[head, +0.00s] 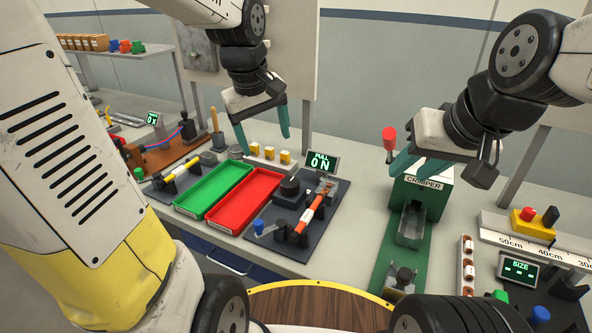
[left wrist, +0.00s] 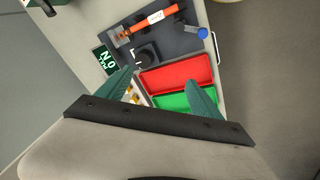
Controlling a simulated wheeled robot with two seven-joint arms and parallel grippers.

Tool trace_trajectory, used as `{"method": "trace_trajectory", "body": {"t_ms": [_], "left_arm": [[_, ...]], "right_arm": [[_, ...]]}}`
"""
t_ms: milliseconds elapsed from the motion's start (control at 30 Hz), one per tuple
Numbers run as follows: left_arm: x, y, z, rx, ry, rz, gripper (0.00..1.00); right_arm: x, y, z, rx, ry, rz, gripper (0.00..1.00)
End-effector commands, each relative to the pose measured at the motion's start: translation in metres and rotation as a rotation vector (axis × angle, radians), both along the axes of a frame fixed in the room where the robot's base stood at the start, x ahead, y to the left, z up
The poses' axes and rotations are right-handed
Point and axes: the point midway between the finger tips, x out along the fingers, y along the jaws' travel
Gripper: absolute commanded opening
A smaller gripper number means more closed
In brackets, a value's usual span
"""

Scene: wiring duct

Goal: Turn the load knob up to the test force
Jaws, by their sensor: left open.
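The load knob (head: 289,188) is a dark round knob on the dark pull-test plate (head: 334,217). It also shows in the left wrist view (left wrist: 147,55). The small display (head: 321,163) behind it reads "PULL 0 N". An orange-red piece (head: 309,211) lies across holders on the plate, with a blue-topped lever (head: 259,226) at its left end. My left gripper (head: 264,143) is open and empty, above and behind the trays, up and left of the knob and apart from it. My right gripper (head: 395,155) is by the crimper, its fingers partly overlapping; its opening is unclear.
A green tray (head: 190,207) and a red tray (head: 218,222) lie left of the plate. Several yellow-and-white pieces (head: 269,153) stand behind them. The green crimper (head: 421,190) with a red-topped lever (head: 389,137) stands right. A ruler (head: 540,245) and size display (head: 517,268) are far right.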

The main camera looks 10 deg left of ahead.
Motion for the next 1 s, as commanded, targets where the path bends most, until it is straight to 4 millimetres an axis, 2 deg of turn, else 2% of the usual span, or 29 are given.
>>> {"method": "trace_trajectory", "body": {"t_ms": [33, 167, 300, 500, 700, 867, 1000], "left_arm": [[0.015, -0.003, -0.01, -0.006, 0.035, 0.055, 0.76], [0.049, -0.009, -0.034, -0.024, 0.11, 0.226, 0.76], [0.084, -0.017, -0.068, -0.037, 0.185, 0.414, 0.76], [0.119, -0.028, -0.117, -0.043, 0.263, 0.648, 0.76], [0.134, -0.032, -0.142, -0.042, 0.296, 0.767, 0.76], [0.135, -0.033, -0.156, -0.043, 0.302, 0.785, 0.76], [0.134, -0.033, -0.177, -0.041, 0.303, 0.782, 0.76]], "right_arm": [[0.0, 0.0, 0.0, 0.0, 0.0, 0.0, 0.36], [0.0, 0.0, 0.0, 0.0, 0.0, 0.0, 0.36], [0.0, 0.0, 0.0, 0.0, 0.0, 0.0, 0.36], [0.0, 0.0, 0.0, 0.0, 0.0, 0.0, 0.36], [0.0, 0.0, 0.0, 0.0, 0.0, 0.0, 0.36], [0.0, 0.0, 0.0, 0.0, 0.0, 0.0, 0.36], [0.0, 0.0, 0.0, 0.0, 0.0, 0.0, 0.36]]}}
